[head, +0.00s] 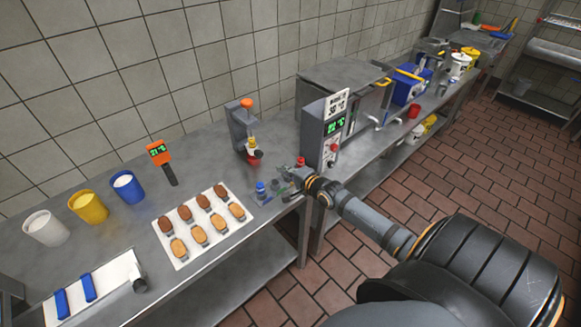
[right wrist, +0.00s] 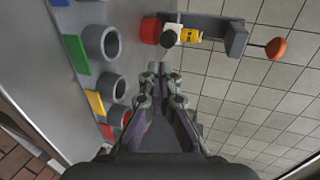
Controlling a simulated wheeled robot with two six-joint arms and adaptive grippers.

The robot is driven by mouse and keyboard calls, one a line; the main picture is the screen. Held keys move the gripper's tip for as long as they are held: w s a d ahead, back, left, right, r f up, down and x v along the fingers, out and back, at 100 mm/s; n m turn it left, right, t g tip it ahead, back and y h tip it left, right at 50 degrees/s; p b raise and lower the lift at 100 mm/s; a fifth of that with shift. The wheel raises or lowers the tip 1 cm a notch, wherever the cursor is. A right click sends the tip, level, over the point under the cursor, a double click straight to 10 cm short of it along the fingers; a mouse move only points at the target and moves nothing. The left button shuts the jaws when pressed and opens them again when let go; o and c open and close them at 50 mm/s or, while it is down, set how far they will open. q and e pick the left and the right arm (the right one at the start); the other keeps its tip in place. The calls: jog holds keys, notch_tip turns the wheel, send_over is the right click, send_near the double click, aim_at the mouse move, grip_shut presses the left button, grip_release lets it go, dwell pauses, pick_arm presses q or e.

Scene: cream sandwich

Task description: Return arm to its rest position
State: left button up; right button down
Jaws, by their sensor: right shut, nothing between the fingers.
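My right arm comes in from the lower right of the head view and reaches over the front edge of the steel counter (head: 110,215). My right gripper (head: 284,184) is at its end, near small coloured pieces at the counter edge. In the right wrist view the fingers (right wrist: 160,78) are together, with nothing between them. Grey round cups or nozzles (right wrist: 102,42) lie to their left, beside coloured blocks. A dispenser stand with an orange knob (right wrist: 276,48) is above and right of the fingertips. My left gripper is in neither view.
A white tray (head: 163,258) of brown and tan cookie pieces lies left of the gripper. White, yellow and blue cups (head: 127,187) stand further left. The dispenser (head: 240,125) stands behind the gripper, and a grey control box (head: 318,140) is close on its right. Tiled floor is open in front.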

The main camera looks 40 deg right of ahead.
jog(key=s+a+n+g, duration=0.1)
jog(key=s+a, duration=0.1)
jog(key=s+a+f+n+p, duration=0.1)
jog(key=s+a+n, duration=0.1)
jog(key=s+a+f+n+g, duration=0.1)
jog(key=s+a, duration=0.1)
jog(key=shift+s+a+n+g+y, duration=0.15)
jog(key=shift+s+n+g+y, duration=0.15)
jog(key=shift+s+n, duration=0.1)
jog(key=s+a+r+n+g+h, duration=0.1)
jog(key=s+a+n+g, duration=0.25)
jog(key=s+n, duration=0.4)
jog(key=s+a+r+n+g+h, duration=0.15)
jog(key=s+n+g, duration=0.3)
jog(key=s, duration=0.65)
notch_tip(320, 180, down, 25)
jog(key=s+d+g, duration=0.1)
jog(key=s+d, duration=0.1)
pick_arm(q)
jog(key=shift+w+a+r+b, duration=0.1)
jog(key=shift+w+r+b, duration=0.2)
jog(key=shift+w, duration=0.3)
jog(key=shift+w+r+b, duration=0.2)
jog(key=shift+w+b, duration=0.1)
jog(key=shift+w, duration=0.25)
pick_arm(e)
jog(key=s+d+f+g, duration=0.1)
jog(key=s+f, duration=1.8)
jog(key=shift+s+f+n+g, duration=0.25)
jog(key=shift+n+g, duration=0.05)
